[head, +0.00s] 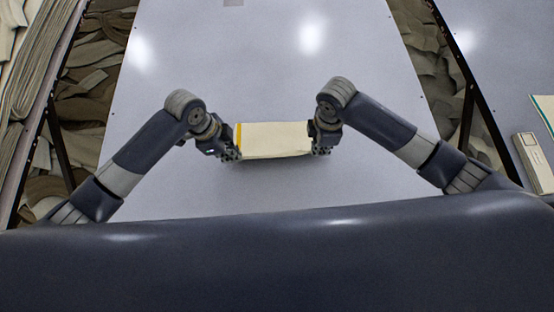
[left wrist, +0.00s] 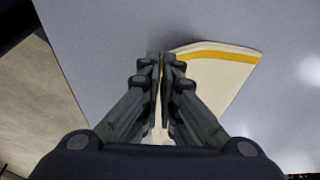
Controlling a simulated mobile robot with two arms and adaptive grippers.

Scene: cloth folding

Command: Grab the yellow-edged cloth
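The cream cloth (head: 275,140) with a yellow edge (head: 238,138) spans between my two grippers over the grey table, its yellow edge at the left. My left gripper (head: 236,153) is at the cloth's near left corner. In the left wrist view its fingers (left wrist: 160,62) are pressed together with cloth between them, and the cloth (left wrist: 215,80) fans out to the right with its yellow band along the top. My right gripper (head: 321,150) is at the cloth's right edge and appears closed on it; its fingertips are small and partly hidden.
The grey table (head: 265,60) is bare around the cloth. A stack of folded cloths (head: 22,70) lies at the far left. At the right, another table holds a pale block-like item (head: 532,160) and a green-edged cloth (head: 546,108). Piled cloths fill the gaps between tables.

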